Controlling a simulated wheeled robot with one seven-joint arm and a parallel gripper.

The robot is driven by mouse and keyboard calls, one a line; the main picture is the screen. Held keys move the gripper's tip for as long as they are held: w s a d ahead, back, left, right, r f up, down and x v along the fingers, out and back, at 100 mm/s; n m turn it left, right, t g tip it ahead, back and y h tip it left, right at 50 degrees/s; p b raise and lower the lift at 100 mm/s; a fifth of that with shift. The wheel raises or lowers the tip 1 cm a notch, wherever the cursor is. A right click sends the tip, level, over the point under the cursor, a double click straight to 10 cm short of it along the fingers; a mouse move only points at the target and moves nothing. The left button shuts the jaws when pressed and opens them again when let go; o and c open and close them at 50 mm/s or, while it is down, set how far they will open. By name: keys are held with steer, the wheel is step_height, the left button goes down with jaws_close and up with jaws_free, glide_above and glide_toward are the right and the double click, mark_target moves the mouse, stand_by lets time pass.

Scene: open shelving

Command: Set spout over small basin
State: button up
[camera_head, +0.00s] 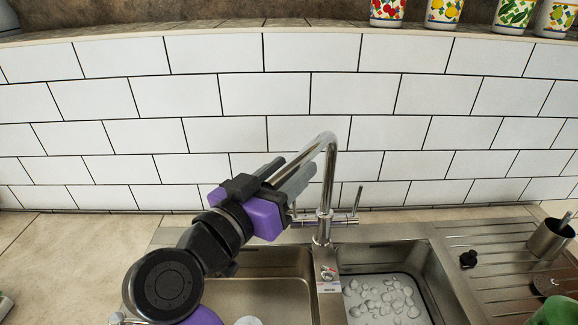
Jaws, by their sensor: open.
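The chrome spout (325,142) rises from the faucet body (322,232) between the two basins, bends over at the top and slants down to the left, over the left basin's side. My gripper (296,172) is open, its grey fingers pointing up and right with the spout's slanting part seemingly between them. The spout's outlet end is hidden behind my gripper; I cannot tell whether the fingers touch it. The right basin (436,282), which looks the smaller, holds several white pebble-like pieces (385,297). The larger left basin (285,262) is partly covered by my arm.
Faucet levers (357,200) stand close beside the spout. A white tiled wall (430,135) is behind. A ribbed drainboard (490,245) with a metal cup (548,241) and black stopper (468,259) lies right. Several decorated jars (443,12) stand on the ledge above.

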jaws_close()
stand_by(1.5)
